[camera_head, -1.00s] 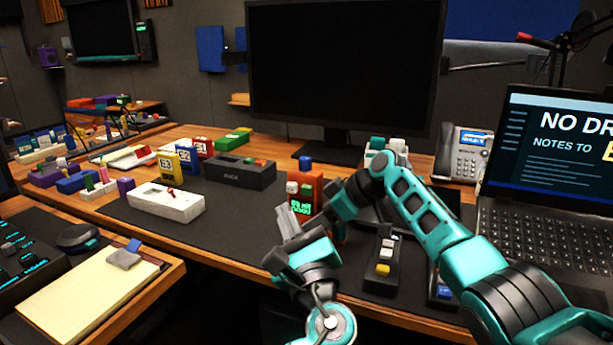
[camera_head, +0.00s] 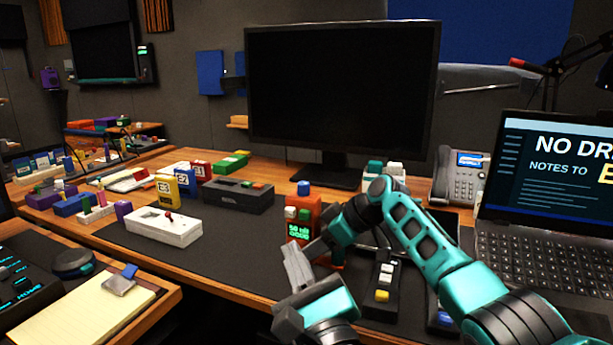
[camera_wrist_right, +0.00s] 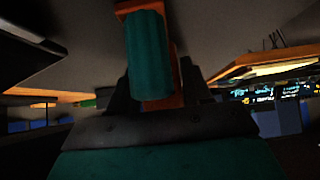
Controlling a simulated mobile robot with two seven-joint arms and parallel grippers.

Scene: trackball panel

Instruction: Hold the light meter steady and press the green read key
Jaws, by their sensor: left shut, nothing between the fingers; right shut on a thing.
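The green read key (camera_head: 304,214) sits above the display, beside a white key. My right gripper (camera_head: 328,238) is shut on the meter's right side, its fingers partly hidden. In the right wrist view, an orange part of the meter (camera_wrist_right: 190,85) shows behind a teal ribbed piece. My left gripper (camera_head: 292,252) is shut and empty, its grey fingertips just in front of the meter, below the display; contact cannot be told.
A black box with white and yellow keys (camera_head: 381,280) stands right of the meter. A white box with a red stick (camera_head: 165,227) and a black PUCK box (camera_head: 230,194) lie left. A monitor (camera_head: 340,90) stands behind, a laptop (camera_head: 550,190) at right. The mat front-left is clear.

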